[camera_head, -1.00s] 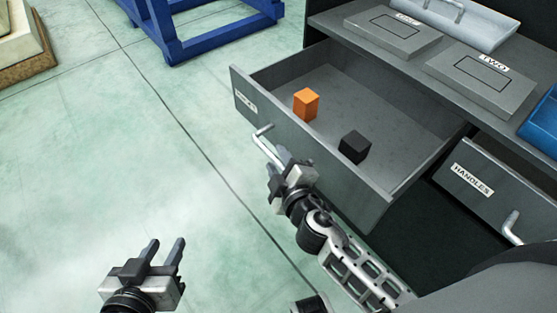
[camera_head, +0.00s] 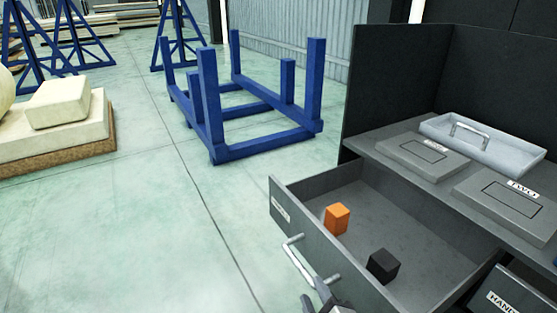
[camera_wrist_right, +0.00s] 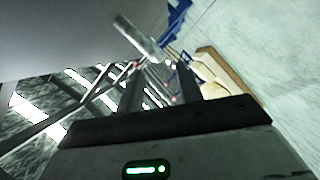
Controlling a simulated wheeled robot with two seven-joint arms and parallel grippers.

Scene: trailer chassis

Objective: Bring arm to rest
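My right gripper (camera_head: 317,298) shows only in part at the bottom edge of the head view, just below the bar handle (camera_head: 296,262) of the open drawer (camera_head: 300,233). In the right wrist view the two fingers of this gripper (camera_wrist_right: 160,85) are apart with nothing between them. The metal handle (camera_wrist_right: 137,38) lies beyond the fingertips there, apart from them as far as I can tell. An orange block (camera_head: 337,219) and a black block (camera_head: 383,265) stand in the drawer. My left gripper is out of view.
A blue frame (camera_head: 262,150) stands on the floor behind.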

